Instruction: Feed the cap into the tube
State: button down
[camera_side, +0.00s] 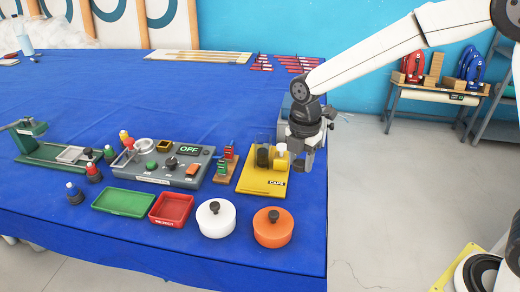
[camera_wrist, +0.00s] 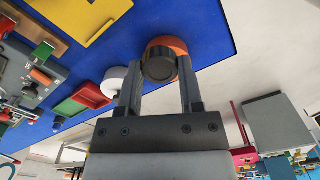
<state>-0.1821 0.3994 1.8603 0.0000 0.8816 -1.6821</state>
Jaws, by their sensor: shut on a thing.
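My gripper (camera_side: 306,160) hangs above the table's right edge, just right of the yellow caps tray (camera_side: 262,185). In the wrist view my gripper (camera_wrist: 158,82) is shut on a dark round cap (camera_wrist: 159,66), held between the fingertips. The cap cannot be made out in the side view. On the caps tray stand dark cylinders (camera_side: 264,157) and a pale one with a yellowish top (camera_side: 281,156). The tray shows at the top of the wrist view (camera_wrist: 88,14), empty in the part that shows. I cannot tell which thing is the tube.
An orange round container (camera_side: 272,232) and a white one (camera_side: 216,222), each with a dark knob, stand at the front. Red (camera_side: 171,209) and green (camera_side: 124,202) trays lie left of them. A grey control box (camera_side: 163,165) reads OFF.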

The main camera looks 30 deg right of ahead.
jog(key=shift+w, duration=0.1)
jog(key=w+d+r, duration=0.1)
jog(key=w, duration=0.8)
jog(key=w+d+r, duration=0.1)
jog(key=w, duration=0.8)
jog(key=shift+w+d, duration=0.25)
jog(key=shift+w, duration=0.1)
jog(key=shift+f, duration=2.4)
